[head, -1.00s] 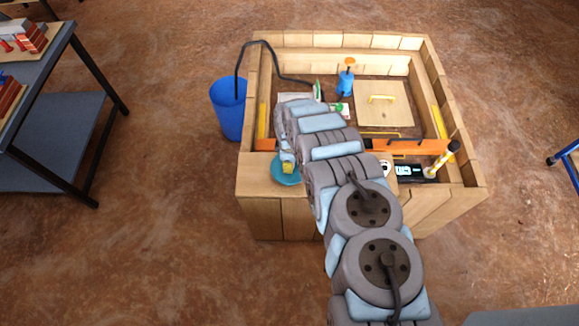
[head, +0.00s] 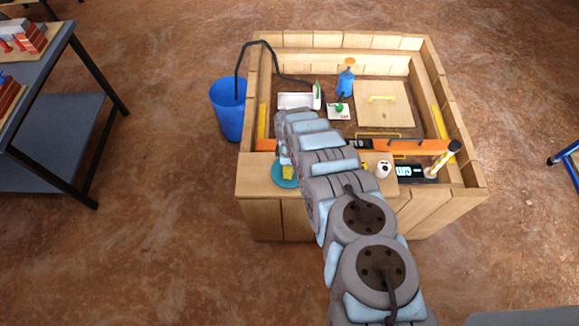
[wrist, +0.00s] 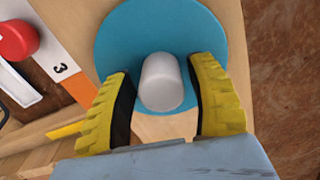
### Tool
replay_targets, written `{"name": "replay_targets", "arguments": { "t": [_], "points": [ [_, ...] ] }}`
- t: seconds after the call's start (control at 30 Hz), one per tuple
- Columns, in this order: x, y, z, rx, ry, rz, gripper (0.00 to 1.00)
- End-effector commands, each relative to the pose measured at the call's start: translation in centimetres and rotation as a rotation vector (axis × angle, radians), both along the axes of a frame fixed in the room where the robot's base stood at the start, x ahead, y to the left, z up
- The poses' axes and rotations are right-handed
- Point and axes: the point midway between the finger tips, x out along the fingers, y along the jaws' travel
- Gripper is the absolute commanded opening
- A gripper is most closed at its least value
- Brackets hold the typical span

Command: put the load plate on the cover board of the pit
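The load plate is a flat teal disc (head: 277,177) with a pale round knob, on the wooden front ledge of the pit box. In the wrist view the load plate (wrist: 118,40) lies flat below my gripper (wrist: 163,75). My gripper is open, its yellow fingers on either side of the knob with small gaps. In the head view my gripper (head: 287,171) is over the disc and partly hidden by my wrist. The cover board (head: 367,114), a square wooden panel with a yellow handle, lies inside the box at the right.
A blue bin (head: 229,110) stands left of the box, with a black hose arching from it. A blue bottle (head: 345,84), a white tray (head: 294,101) and an orange bar (head: 425,147) are in the box. A white-and-yellow post (head: 440,163) and a display (head: 410,172) sit front right.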

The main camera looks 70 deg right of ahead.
Motion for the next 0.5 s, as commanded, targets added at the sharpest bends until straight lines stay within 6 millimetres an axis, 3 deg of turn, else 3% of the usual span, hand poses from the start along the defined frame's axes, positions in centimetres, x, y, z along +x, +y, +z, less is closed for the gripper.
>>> {"name": "replay_targets", "arguments": {
  "t": [0.5],
  "points": [
    [0.0,0.1,1.8,0.005,0.002,0.001,0.56]
  ]
}}
